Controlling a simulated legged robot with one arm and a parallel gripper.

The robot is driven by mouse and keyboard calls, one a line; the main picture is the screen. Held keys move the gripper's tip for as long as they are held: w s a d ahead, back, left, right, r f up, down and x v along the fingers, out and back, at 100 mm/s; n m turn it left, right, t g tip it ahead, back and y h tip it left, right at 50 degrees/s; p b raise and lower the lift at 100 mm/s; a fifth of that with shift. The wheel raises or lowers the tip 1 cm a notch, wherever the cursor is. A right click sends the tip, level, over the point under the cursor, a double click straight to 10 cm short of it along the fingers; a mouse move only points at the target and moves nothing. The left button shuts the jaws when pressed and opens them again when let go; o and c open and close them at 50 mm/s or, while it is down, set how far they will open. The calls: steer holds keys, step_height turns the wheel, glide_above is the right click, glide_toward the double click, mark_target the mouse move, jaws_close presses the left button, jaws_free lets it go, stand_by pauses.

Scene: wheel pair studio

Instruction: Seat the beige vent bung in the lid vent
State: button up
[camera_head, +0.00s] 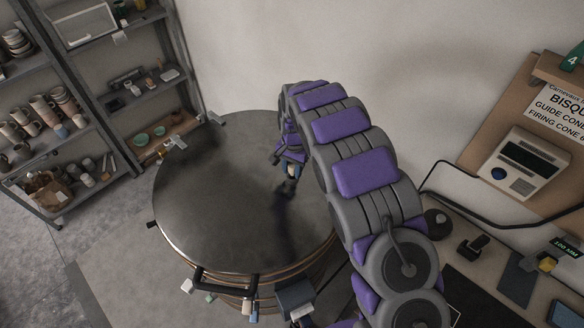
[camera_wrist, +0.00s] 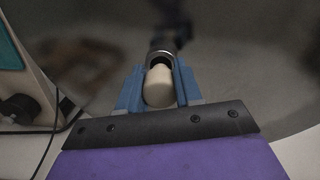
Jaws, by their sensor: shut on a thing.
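The beige vent bung (camera_wrist: 158,88) sits between the blue fingers of my gripper (camera_wrist: 160,78) in the wrist view. My gripper is shut on it. A dark opening with a grey metal rim (camera_wrist: 161,54) shows just beyond the bung's far end; I cannot tell whether this is the lid vent or whether the bung touches it. In the head view my gripper (camera_head: 290,174) is over the right part of the round, dark grey kiln lid (camera_head: 215,205). The arm and gripper hide that part of the lid, and the vent cannot be made out there.
A black handle (camera_head: 225,286) is at the lid's front edge. Shelves with pottery (camera_head: 45,115) stand at the left. A control box (camera_head: 522,163) hangs on the right wall above a workbench (camera_head: 490,285) with tools. The left half of the lid is clear.

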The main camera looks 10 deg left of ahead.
steer(key=shift+f, duration=0.25)
steer(key=shift+f, duration=0.3)
steer(key=o, duration=1.1)
steer(key=shift+o, duration=0.2)
steer(key=shift+r, duration=0.15)
step_height(320, 180, up, 17)
steer(key=w+p, duration=0.1)
steer(key=shift+p, duration=0.4)
